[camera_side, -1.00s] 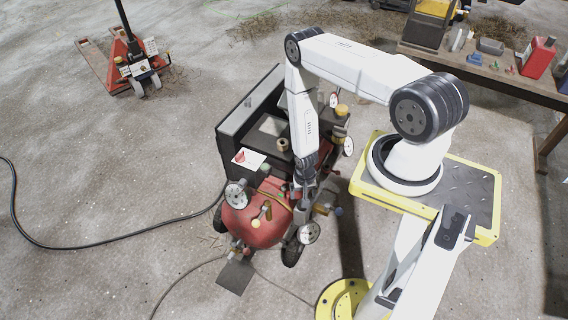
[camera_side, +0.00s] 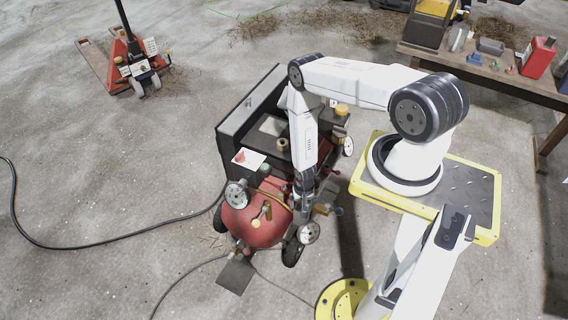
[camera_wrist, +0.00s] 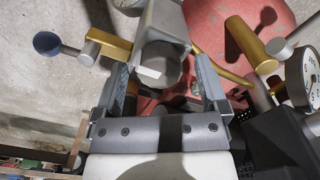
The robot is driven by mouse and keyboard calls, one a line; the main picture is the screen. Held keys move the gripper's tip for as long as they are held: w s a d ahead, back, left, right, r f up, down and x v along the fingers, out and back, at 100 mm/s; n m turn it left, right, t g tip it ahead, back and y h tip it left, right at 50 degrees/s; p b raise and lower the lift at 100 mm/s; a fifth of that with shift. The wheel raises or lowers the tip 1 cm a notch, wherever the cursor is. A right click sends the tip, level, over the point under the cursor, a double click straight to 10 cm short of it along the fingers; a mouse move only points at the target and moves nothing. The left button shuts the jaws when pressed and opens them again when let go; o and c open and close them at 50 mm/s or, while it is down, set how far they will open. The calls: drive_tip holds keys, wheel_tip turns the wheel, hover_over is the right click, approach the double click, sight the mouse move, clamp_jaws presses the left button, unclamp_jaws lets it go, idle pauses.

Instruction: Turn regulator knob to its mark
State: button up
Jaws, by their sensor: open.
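In the wrist view a grey rounded knob (camera_wrist: 157,62) with a white mark on its face lies between my fingers; it looks like the regulator knob. My gripper (camera_wrist: 160,68) is open, with one finger on each side of the knob. I cannot tell whether either finger touches it. In the side view my gripper (camera_side: 303,198) points down beside the red tank (camera_side: 258,228) of the compressor, and the knob is hidden there. I cannot make out a separate target mark.
Brass fittings (camera_wrist: 105,42), a blue ball handle (camera_wrist: 46,43), a brass cylinder (camera_wrist: 248,44) and a dial gauge (camera_wrist: 311,76) crowd the fingers. The dark compressor body (camera_side: 238,115) stands behind. A bench (camera_side: 490,75) is at the right; open floor lies left.

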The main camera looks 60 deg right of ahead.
clamp_jaws()
drive_tip(key=shift+n, duration=0.4)
drive_tip(key=n, duration=0.8)
drive_tip(key=shift+n, duration=0.3)
drive_tip(key=n, duration=0.4)
drive_tip(key=shift+w+n, duration=0.1)
drive_tip(key=shift+n, duration=0.2)
drive_tip(key=n, duration=0.4)
